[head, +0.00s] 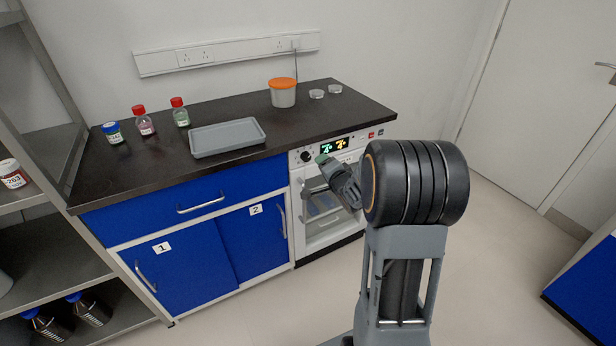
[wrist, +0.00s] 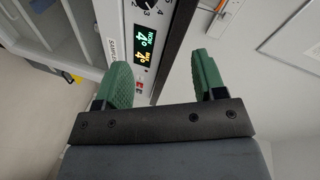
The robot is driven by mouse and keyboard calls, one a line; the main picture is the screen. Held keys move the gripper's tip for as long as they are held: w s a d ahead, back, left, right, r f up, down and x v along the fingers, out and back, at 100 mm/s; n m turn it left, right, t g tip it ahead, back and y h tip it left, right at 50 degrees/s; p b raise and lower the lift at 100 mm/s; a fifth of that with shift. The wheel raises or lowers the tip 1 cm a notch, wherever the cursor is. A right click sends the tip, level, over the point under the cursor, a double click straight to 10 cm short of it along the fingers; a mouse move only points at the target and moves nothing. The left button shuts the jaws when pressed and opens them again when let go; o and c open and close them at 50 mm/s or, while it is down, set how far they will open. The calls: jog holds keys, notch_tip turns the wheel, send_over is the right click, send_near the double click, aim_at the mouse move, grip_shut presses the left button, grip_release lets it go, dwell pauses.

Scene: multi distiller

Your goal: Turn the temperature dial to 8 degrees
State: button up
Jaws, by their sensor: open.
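The temperature dial is a black knob (head: 306,156) on the white control panel of the appliance under the counter's right end. In the wrist view, part of the dial (wrist: 151,4) shows at the top edge with the numbers 2, 3 and 4; its pointer is not clear. A display (wrist: 145,50) beside it shows a green 4 and an orange 4. My gripper (wrist: 162,60) is open and empty, with its two green fingers apart. In the head view, my gripper (head: 326,161) is in front of the panel, just right of the dial, with its fingers partly hidden.
The dark countertop (head: 240,112) overhangs the panel. On it stand a grey tray (head: 227,137), an orange-lidded tub (head: 283,93) and several bottles. The appliance's glass door (head: 322,207) is below the panel.

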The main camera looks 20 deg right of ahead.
aim_at(308, 159)
notch_tip(308, 159, down, 7)
jog(key=w+d+m+t+y+b, duration=0.2)
jog(key=m+t+b, duration=0.1)
jog(key=w, duration=0.4)
jog(key=w+a+b, duration=0.1)
jog(key=w, duration=0.3)
jog(key=w+a, duration=0.1)
jog(key=w, duration=0.3)
jog(key=shift+w+r, duration=0.25)
jog(key=c, duration=0.9)
